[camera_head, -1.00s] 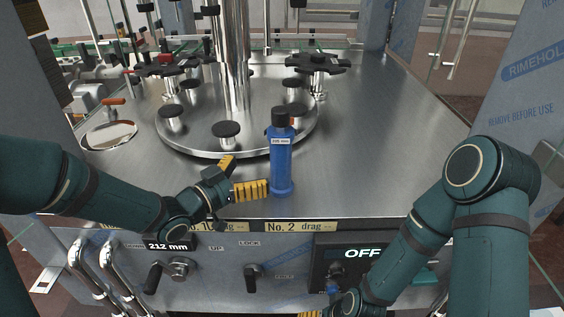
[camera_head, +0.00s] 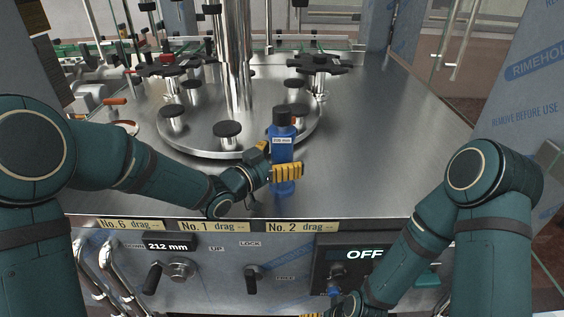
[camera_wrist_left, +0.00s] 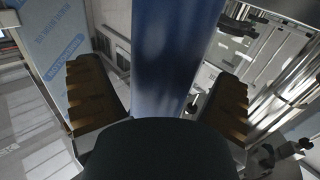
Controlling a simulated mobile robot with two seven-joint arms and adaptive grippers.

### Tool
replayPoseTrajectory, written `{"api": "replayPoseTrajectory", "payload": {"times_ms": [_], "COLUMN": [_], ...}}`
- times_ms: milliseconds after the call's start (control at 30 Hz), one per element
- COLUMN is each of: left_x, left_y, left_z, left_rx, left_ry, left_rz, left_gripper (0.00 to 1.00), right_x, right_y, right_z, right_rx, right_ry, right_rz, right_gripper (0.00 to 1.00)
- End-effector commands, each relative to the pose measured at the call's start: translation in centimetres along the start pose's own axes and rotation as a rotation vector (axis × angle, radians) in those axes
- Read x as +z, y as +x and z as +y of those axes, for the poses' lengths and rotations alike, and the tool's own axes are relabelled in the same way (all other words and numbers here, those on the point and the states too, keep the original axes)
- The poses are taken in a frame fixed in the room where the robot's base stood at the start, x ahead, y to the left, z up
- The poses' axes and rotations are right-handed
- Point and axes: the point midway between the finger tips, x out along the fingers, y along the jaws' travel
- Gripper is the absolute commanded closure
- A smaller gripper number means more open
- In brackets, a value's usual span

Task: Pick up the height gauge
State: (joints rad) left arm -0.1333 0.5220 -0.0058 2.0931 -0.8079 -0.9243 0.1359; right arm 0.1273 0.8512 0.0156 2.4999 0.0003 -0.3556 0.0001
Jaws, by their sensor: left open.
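The height gauge is a blue cylinder (camera_head: 283,148) with a black cap and a white label. It stands upright on the steel deck near its front edge, right of the round turntable. My left gripper (camera_head: 275,165) is open, with its yellow-padded fingers around the lower half of the gauge; one finger passes in front of it. In the left wrist view, the blue body (camera_wrist_left: 168,60) stands between the two open fingers, with gaps on both sides. My right gripper (camera_head: 312,315) shows only a yellow tip at the bottom edge, low in front of the control panel.
The steel turntable (camera_head: 195,140) with several black-topped posts is behind and left of the gauge. The front panel carries a lever (camera_head: 252,280), an OFF display (camera_head: 362,254) and a 212 mm readout (camera_head: 167,246). The deck right of the gauge (camera_head: 390,140) is clear.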

Motion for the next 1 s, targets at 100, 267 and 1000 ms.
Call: {"api": "replayPoseTrajectory", "payload": {"times_ms": [100, 267, 1000], "left_x": [0.0, 0.0, -7.3], "left_y": [0.0, 0.0, -0.1], "left_z": [0.0, 0.0, -0.1], "left_rx": [0.0, 0.0, -0.001], "left_ry": [0.0, 0.0, 0.004], "left_rz": [0.0, 0.0, 0.007], "left_gripper": [0.28, 0.84, 0.9], "right_x": [0.0, 0.0, 0.1], "right_y": [0.0, 0.0, -1.7], "right_z": [0.0, 0.0, -0.6], "right_rx": [0.0, 0.0, 0.0], "right_ry": [0.0, 0.0, 0.001], "right_rz": [0.0, 0.0, -0.008], "right_gripper": [0.11, 0.11, 0.11]}}
